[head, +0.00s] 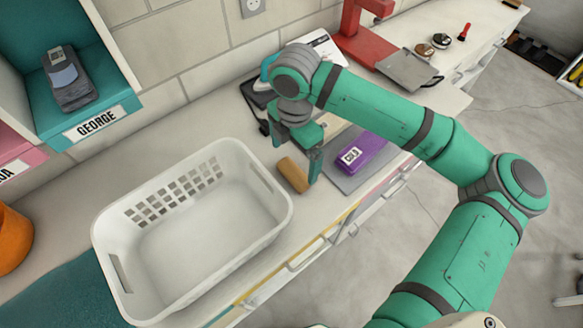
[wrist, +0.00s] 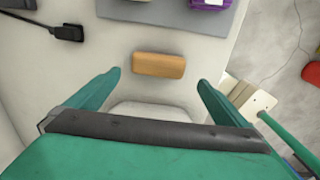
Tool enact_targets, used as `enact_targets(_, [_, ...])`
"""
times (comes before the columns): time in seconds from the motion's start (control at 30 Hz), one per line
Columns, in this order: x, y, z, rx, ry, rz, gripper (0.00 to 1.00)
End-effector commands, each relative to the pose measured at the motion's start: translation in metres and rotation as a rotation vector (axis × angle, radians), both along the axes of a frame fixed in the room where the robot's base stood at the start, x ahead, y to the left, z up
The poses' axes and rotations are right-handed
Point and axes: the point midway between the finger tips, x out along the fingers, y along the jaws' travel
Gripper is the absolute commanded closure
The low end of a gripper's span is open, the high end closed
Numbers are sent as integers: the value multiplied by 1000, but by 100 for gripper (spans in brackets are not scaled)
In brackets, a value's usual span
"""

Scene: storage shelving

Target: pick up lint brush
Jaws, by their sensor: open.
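A small tan, wood-coloured block (head: 293,175), which looks to be the lint brush, lies on the white counter just right of the basket. It also shows in the wrist view (wrist: 158,65), lying crosswise just ahead of the gap between my fingertips. My gripper (head: 297,158) is open and empty, pointing down above the block. In the wrist view, my fingers (wrist: 159,79) stand wide on either side, wider than the block is long. Nothing touches the block that I can see.
A white laundry basket (head: 105,232) stands empty on the left. A purple box (head: 362,154) lies on a grey board (head: 345,184) to the right. A black cable plug (wrist: 68,32) lies nearby. The counter's drawer-side edge is close to the block.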

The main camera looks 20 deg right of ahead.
Motion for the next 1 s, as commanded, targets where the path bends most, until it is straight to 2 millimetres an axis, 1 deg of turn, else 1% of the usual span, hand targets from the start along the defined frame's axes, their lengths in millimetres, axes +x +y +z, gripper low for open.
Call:
enact_targets(0.03, [-1,0,-8,1,3,0,0])
enact_targets(0.1, [0,0,-18,0,2,-1,0])
enact_targets(0.2, [0,-1,-27,1,1,-1,0])
enact_targets(0.37, [1,-1,-35,0,1,-2,0])
enact_targets(0.6, [6,-1,-67,0,1,1,0])
enact_targets(0.7, [5,-1,-77,-1,2,1,0])
enact_targets(0.8, [6,-1,-82,0,0,1,0])
enact_targets(1.0, [6,0,-83,0,0,2,0])
